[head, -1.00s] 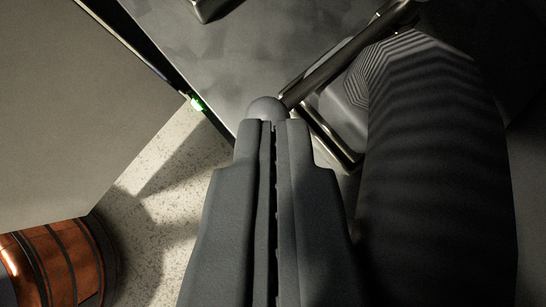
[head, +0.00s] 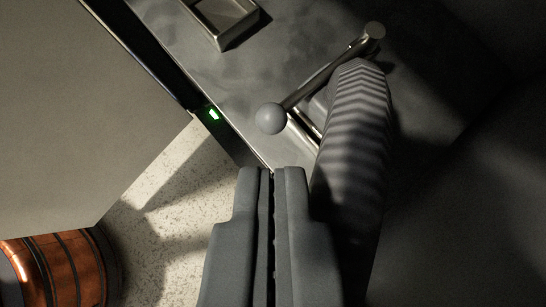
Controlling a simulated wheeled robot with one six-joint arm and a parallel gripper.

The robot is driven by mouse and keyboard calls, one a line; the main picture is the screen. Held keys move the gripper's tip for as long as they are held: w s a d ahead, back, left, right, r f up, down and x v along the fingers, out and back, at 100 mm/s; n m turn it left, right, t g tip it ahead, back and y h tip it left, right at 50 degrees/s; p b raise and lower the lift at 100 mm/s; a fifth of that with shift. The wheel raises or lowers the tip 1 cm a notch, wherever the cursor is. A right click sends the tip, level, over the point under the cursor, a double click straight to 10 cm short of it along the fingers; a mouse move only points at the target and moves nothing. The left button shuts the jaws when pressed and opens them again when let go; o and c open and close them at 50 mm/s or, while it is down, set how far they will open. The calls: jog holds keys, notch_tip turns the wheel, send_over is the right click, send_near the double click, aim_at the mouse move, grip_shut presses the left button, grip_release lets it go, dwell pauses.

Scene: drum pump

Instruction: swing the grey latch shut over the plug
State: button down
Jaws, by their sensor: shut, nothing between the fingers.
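The grey latch (head: 318,83) is a metal bar with a round grey ball knob (head: 271,118) at its lower left end. Its other end meets a short cylindrical pivot (head: 374,31) at the upper right. The bar runs diagonally by the end of a dark ribbed hose (head: 352,140), and the plug at that end is mostly hidden. I cannot tell whether the latch is fully over the plug. My gripper (head: 272,170) is shut and empty, its tips below the knob in the picture with a visible gap.
A metal tray-like holder (head: 232,20) sits on the grey panel at the top. A green light (head: 214,114) glows at the panel's edge. A copper-coloured drum (head: 60,268) stands at lower left on speckled floor (head: 165,190). The hose lies close on my gripper's right.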

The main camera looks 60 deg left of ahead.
jog(key=s+a+r+m+t+h, duration=0.25)
jog(key=s+r, duration=0.25)
jog(key=s, duration=0.5)
jog(key=s+a+r+m+t+h, duration=0.1)
jog(key=s+r+m+t, duration=0.3)
jog(key=s, duration=0.6)
jog(key=s+a+r+m+h, duration=0.1)
jog(key=s+r+h, duration=0.1)
jog(key=s+r, duration=0.6)
jog(key=s+f+m+t, duration=0.1)
jog(key=s+t, duration=0.1)
jog(key=s, duration=0.9)
jog(key=s+a+f+m+t+h, duration=0.1)
jog(key=s+f+m+t, duration=0.1)
jog(key=s, duration=0.8)
jog(key=s+f+m+t+h, duration=0.1)
jog(key=s+m+t, duration=0.1)
jog(key=s, duration=0.9)
jog(key=shift+s+a+f+t, duration=0.3)
jog(key=shift+a+f+t, duration=0.1)
jog(key=shift+t, duration=0.35)
jog(key=shift+m, duration=0.25)
